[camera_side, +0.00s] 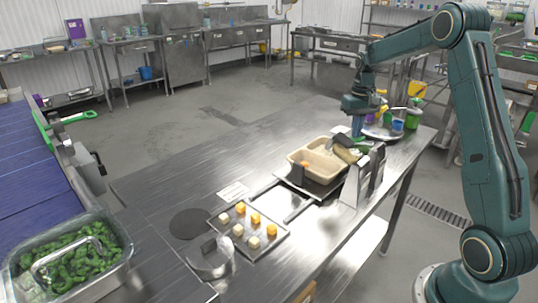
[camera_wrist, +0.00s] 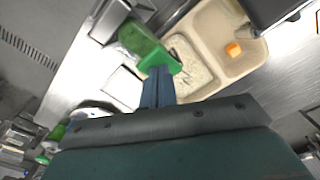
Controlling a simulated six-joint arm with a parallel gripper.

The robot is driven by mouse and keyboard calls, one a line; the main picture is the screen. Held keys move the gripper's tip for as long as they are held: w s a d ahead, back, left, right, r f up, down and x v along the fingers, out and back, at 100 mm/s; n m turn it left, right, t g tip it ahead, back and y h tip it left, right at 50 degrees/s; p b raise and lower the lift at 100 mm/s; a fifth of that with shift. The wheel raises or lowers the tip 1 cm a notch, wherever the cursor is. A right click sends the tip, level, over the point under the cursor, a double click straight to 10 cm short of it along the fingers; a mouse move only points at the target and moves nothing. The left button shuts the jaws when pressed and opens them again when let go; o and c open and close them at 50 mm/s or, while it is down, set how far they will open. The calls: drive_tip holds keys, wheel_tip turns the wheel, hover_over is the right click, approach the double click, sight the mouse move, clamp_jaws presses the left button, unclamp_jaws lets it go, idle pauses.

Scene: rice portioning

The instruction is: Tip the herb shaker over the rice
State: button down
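My gripper (camera_side: 357,133) points down over the beige tray (camera_side: 298,156). In the wrist view its blue fingers (camera_wrist: 158,90) are close together, shut on the green herb shaker (camera_wrist: 143,40). The shaker also shows below the fingers in the side view (camera_side: 359,149). It looks tipped over, its long side lying across the wrist view, near the right end of the tray. The rice (camera_wrist: 190,62) is pale and lies in one compartment of the tray, close beside the shaker in the wrist view. I cannot tell whether herbs are falling.
An orange cube (camera_wrist: 234,49) sits in another tray compartment. Dark upright holders (camera_side: 372,172) stand right of the tray. A round tray with bottles (camera_side: 397,125) is behind. A flat tray of yellow and pale cubes (camera_side: 264,243) and a bin of greens (camera_side: 120,262) are left.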

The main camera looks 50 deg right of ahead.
drive_tip(key=shift+r, duration=0.15)
drive_tip(key=shift+s+r, duration=0.3)
drive_tip(key=shift+r, duration=0.65)
drive_tip(key=shift+s+r, duration=0.3)
drive_tip(key=shift+r, duration=0.65)
drive_tip(key=shift+s+r, duration=0.3)
drive_tip(key=shift+r, duration=0.65)
wheel_tip(320, 180, up, 6)
drive_tip(key=shift+r, duration=0.25)
drive_tip(key=shift+f, duration=3.3)
